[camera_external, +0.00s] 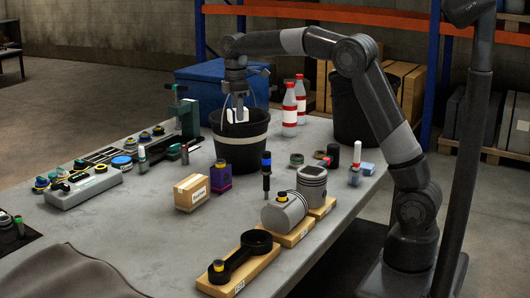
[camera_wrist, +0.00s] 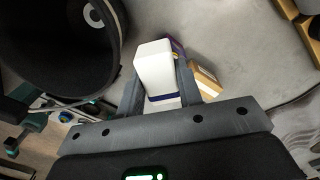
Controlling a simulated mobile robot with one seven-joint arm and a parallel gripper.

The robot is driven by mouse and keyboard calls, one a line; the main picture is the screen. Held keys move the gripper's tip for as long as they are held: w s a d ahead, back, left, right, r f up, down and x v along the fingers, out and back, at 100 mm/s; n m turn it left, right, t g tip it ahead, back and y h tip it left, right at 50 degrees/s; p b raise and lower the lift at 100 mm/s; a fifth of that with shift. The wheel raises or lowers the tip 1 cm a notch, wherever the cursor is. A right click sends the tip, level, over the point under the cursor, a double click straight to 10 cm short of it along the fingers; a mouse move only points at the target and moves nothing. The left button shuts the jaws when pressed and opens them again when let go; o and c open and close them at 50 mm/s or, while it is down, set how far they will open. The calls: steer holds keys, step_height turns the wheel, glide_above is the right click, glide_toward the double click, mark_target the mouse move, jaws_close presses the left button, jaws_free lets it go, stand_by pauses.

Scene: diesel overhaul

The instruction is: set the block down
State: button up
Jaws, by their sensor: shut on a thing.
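A white block (camera_wrist: 154,62) with a dark blue band near its lower end sits between the two fingers of my gripper (camera_wrist: 158,90) in the wrist view. The fingers are shut on it. In the external view my gripper (camera_external: 237,100) points down at the black bucket with a pale band (camera_external: 240,152), and the white block (camera_external: 238,115) shows against the bucket's rim. In the wrist view a dark round bucket (camera_wrist: 55,50) lies to the left of the block, with a gap between them. The block's underside is hidden, and I cannot tell its height above the table.
A purple box (camera_external: 221,174) and a cardboard box (camera_external: 191,192) stand in front of the bucket. Two white-and-red bottles (camera_external: 290,108) stand to its right, a blue crate (camera_external: 198,88) behind it. A piston (camera_external: 312,184) and tools crowd the table (camera_external: 150,240); its front left is clearer.

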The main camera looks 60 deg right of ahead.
steer(key=a+n, duration=0.4)
steer(key=a, duration=2)
steer(key=n, duration=0.4)
glide_above(147, 274)
step_height(147, 274, down, 18)
steer(key=shift+d+f, duration=0.15)
steer(key=shift+f, duration=2.05)
steer(key=shift+f, duration=0.15)
steer(key=o, duration=1)
